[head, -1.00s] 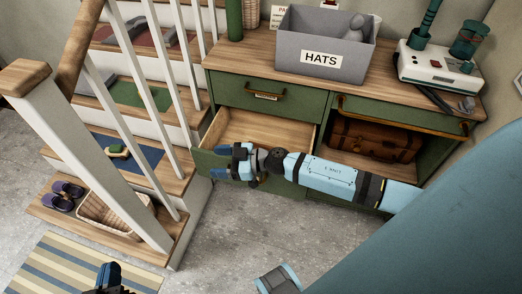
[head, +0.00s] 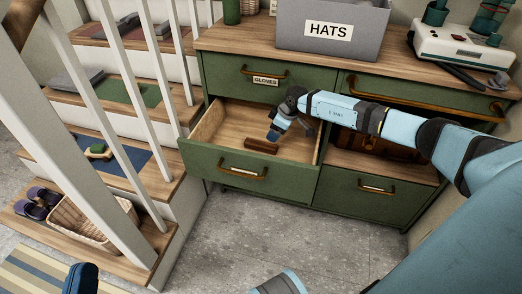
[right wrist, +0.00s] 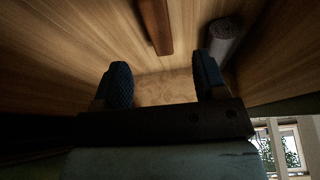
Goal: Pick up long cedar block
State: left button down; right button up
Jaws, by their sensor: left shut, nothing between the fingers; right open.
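A reddish-brown block (head: 261,146), which looks like the long cedar block, lies on the floor of the open green drawer (head: 222,168). It also shows at the top of the right wrist view (right wrist: 155,25), ahead of the fingers. My right gripper (head: 274,133) is inside the drawer opening, just above and beside the block. Its two dark blue fingers (right wrist: 163,78) are spread with nothing between them. My left gripper (head: 80,278) is at the lower left edge, shut, empty and partly cut off.
A grey roll (right wrist: 224,40) lies beside the block in the drawer. A grey HATS bin (head: 330,32) and a white machine (head: 462,48) stand on the cabinet top. Stairs with white balusters (head: 120,90) are at left. The floor (head: 285,235) in front is clear.

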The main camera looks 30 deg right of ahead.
aim_at(265, 144)
jog(key=b+x, duration=0.1)
jog(key=x, duration=0.3)
jog(key=shift+f, duration=0.2)
jog(key=b+x, duration=0.3)
jog(key=x, duration=0.2)
jog(key=shift+w+b, duration=0.15)
jog(key=shift+b, duration=0.15)
pick_arm(q)
notch_tip(265, 144, down, 8)
jog(key=g, duration=0.3)
jog(key=shift+d+r+m, duration=0.25)
jog(key=shift+d+m, duration=0.05)
jog(key=shift+m, duration=0.1)
pick_arm(e)
jog(key=shift+r, duration=0.1)
pick_arm(q)
jog(key=shift+w, duration=0.1)
pick_arm(e)
jog(key=c, duration=1)
